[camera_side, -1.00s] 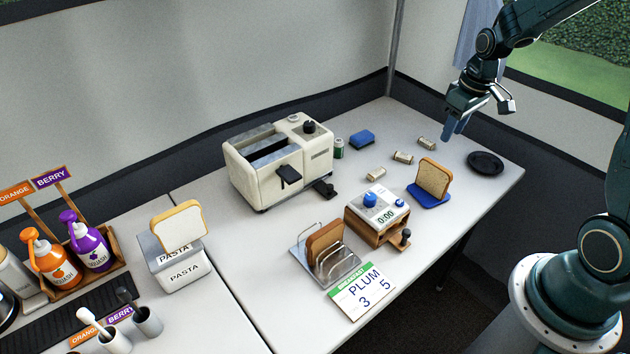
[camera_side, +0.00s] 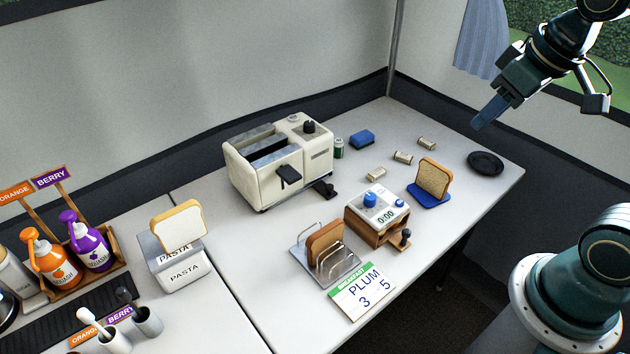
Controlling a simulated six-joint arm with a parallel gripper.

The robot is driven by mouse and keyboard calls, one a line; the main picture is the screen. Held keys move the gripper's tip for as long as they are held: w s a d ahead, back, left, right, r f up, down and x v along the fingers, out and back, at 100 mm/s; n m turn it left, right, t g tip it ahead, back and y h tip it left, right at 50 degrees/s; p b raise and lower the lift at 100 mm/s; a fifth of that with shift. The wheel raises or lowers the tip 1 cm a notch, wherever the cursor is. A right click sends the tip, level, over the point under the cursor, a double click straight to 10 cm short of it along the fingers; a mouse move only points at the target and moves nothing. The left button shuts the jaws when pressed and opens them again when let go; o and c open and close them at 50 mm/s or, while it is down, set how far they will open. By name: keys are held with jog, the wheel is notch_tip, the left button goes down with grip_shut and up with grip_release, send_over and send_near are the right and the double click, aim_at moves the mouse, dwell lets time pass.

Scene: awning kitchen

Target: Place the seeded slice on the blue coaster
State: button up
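A seeded-looking brown bread slice (camera_side: 433,177) stands upright, slightly tilted, on the blue coaster (camera_side: 427,201) at the right of the table. My gripper (camera_side: 482,124) is high at the upper right, above and apart from the slice. Its blue fingers overlap from this side, so I cannot tell whether they are open or shut. No slice shows in them. A darker brown slice (camera_side: 325,243) stands in the wire rack (camera_side: 347,268).
A cream toaster (camera_side: 270,175) stands mid-table, with a timer box (camera_side: 377,211) in front right. A black round coaster (camera_side: 486,162) lies near the right edge. Several small cans, a blue sponge (camera_side: 362,139) and a plum card (camera_side: 362,291) lie around. Bottles stand at left.

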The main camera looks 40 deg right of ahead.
jog(key=s+a+r+t, duration=0.1)
jog(key=s+a, duration=0.1)
jog(key=s, duration=0.4)
jog(key=shift+a, duration=0.35)
dwell(1.0)
